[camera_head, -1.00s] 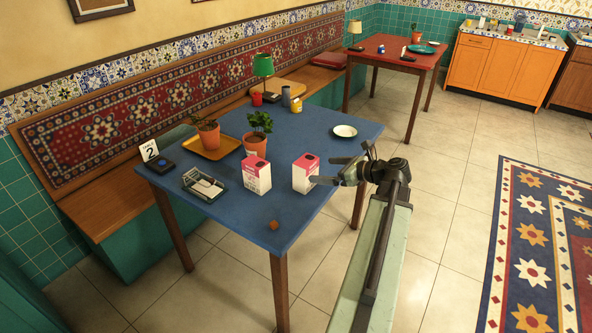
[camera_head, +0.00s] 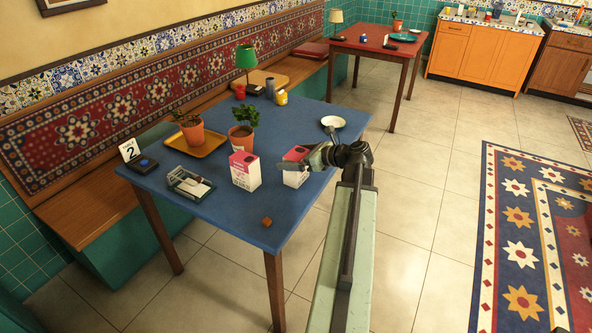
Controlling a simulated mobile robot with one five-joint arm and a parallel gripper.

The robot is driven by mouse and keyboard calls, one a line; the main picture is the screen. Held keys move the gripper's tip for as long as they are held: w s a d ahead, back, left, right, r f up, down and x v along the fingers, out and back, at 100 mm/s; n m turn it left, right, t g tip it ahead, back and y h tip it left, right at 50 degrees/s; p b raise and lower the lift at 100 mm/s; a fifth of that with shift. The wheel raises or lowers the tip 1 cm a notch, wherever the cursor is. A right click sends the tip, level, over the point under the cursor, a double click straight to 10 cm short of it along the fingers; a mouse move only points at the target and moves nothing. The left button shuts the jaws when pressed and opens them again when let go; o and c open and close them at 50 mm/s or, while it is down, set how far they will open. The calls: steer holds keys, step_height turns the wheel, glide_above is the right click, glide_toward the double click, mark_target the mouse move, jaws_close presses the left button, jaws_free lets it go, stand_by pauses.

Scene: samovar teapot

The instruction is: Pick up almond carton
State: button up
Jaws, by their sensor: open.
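Two white cartons with pink tops stand upright on the blue table (camera_head: 225,222). One carton (camera_head: 245,172) stands left of my gripper. The other carton (camera_head: 293,180) is at my gripper, partly hidden behind its fingers. The print is too small to tell which is the almond carton. My gripper (camera_head: 307,161) is open, its fingers pointing left across the upper part of the right carton. I cannot tell whether they touch it or whether it is between them.
Potted plants (camera_head: 242,138), a yellow tray (camera_head: 208,147), a green lamp (camera_head: 245,60) and a white plate (camera_head: 334,122) stand farther back. A dark metal-framed item (camera_head: 190,184) lies left. A small brown cube (camera_head: 267,222) lies near the front edge.

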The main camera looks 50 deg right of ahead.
steer(key=shift+x, duration=1.15)
steer(key=shift+s, duration=0.1)
steer(key=shift+c, duration=0.3)
steer(key=c, duration=1.7)
steer(key=shift+o, duration=0.2)
steer(key=shift+r, duration=0.2)
